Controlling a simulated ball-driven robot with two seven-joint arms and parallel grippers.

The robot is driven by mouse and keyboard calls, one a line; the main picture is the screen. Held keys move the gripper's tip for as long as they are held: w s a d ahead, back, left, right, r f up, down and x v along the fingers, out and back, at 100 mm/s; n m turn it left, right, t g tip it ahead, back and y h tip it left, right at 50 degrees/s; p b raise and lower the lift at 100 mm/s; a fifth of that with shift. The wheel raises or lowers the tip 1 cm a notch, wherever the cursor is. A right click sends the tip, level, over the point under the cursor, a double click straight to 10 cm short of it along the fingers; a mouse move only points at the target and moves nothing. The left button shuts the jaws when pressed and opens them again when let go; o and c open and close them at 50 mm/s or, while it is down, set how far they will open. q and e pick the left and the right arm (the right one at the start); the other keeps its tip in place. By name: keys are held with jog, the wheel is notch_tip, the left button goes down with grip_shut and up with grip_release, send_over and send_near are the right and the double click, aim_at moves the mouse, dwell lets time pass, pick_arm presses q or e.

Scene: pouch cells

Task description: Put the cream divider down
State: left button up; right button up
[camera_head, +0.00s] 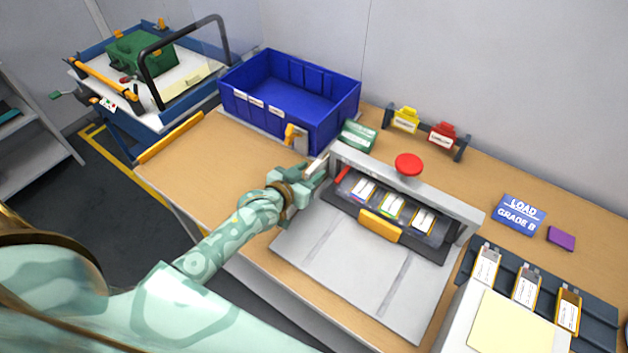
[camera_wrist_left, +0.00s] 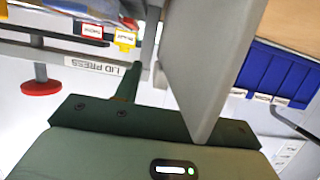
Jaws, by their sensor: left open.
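My left gripper (camera_head: 318,172) is open at the left end of the lid press (camera_head: 345,158). A thin pale strip (camera_head: 317,162), which looks like the cream divider on edge, shows at its fingers in the head view. My right gripper is not in view.
The press holds several pouch cells in a dark tray (camera_head: 440,252) under a red knob (camera_head: 408,164). A blue bin (camera_head: 330,118) stands behind my gripper. A green box (camera_head: 358,135) and yellow and red tags are beyond. The grey plate (camera_head: 345,245) in front is clear.

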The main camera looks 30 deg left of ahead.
pick_arm(q)
jog(key=shift+x, duration=1.2)
jog(key=shift+s, duration=0.15)
jog(key=shift+c, duration=0.6)
grip_shut()
jog(key=shift+r, duration=0.1)
notch_tip(320, 180, up, 18)
jog(key=p, duration=0.6)
jog(key=s+d+r+y+b, duration=0.1)
jog(key=s+d+r+b, duration=0.1)
jog(key=s, duration=0.3)
jog(key=s+d+r+n+y+b, duration=0.1)
jog(key=s+d+r+b, duration=0.2)
jog(key=s, duration=0.2)
jog(key=shift+s+r+n, duration=0.2)
jog(key=shift+r+n, duration=0.1)
jog(key=shift+r, duration=0.05)
